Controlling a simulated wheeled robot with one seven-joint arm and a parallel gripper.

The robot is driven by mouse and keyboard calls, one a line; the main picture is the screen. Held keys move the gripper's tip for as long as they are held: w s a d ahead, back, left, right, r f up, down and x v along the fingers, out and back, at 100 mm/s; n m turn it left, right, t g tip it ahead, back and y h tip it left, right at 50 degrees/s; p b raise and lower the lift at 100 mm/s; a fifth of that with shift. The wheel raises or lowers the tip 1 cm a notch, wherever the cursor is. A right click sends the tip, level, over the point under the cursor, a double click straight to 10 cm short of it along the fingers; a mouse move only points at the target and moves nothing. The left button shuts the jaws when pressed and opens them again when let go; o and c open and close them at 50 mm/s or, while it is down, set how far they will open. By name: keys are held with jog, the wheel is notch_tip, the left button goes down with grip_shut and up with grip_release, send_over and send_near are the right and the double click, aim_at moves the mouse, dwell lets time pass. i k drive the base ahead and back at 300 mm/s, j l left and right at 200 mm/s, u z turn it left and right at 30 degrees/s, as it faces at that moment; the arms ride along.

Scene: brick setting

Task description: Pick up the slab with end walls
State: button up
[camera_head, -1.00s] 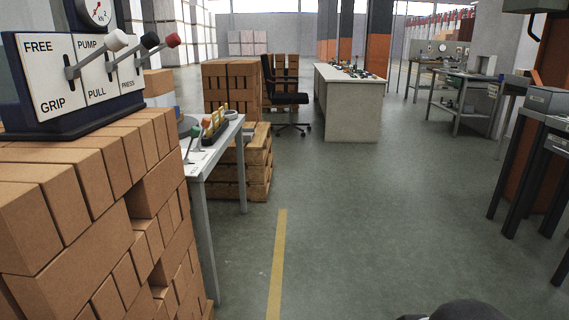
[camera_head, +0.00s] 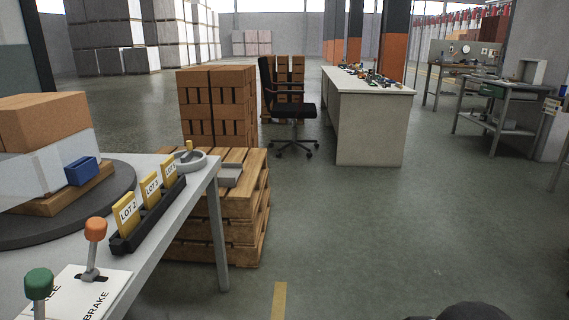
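A small grey piece (camera_head: 230,175) lies on the wooden pallet stack (camera_head: 240,215) just beyond the white table. It looks flat with raised edges and may be the slab with end walls, but it is partly hidden by the table and too small to be sure. My gripper is not in view. A dark rounded shape at the bottom edge, right of centre, may be part of my own body.
The white table (camera_head: 205,200) at left holds a turntable (camera_head: 100,205) with bricks, a blue block (camera_head: 82,171), a lot-card rack (camera_head: 150,215), a round grey dish (camera_head: 188,161) and levers. A brick stack (camera_head: 218,105), chair (camera_head: 290,105) and long bench (camera_head: 368,125) stand beyond.

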aim_at(228, 174)
jog(key=i+u, duration=0.1)
jog(key=i, duration=0.4)
jog(key=i+l+u, duration=0.15)
jog(key=i, duration=0.35)
jog(key=i+l+u, duration=0.1)
jog(key=i, duration=0.4)
jog(key=i+l+u, duration=0.1)
jog(key=i, duration=0.4)
jog(key=i+l+u, duration=0.25)
jog(key=i+u, duration=0.25)
jog(key=i+l+u, duration=0.65)
jog(key=l+u, duration=0.3)
jog(key=i+l+u, duration=0.15)
jog(key=l+u, duration=0.35)
jog(key=l, duration=0.15)
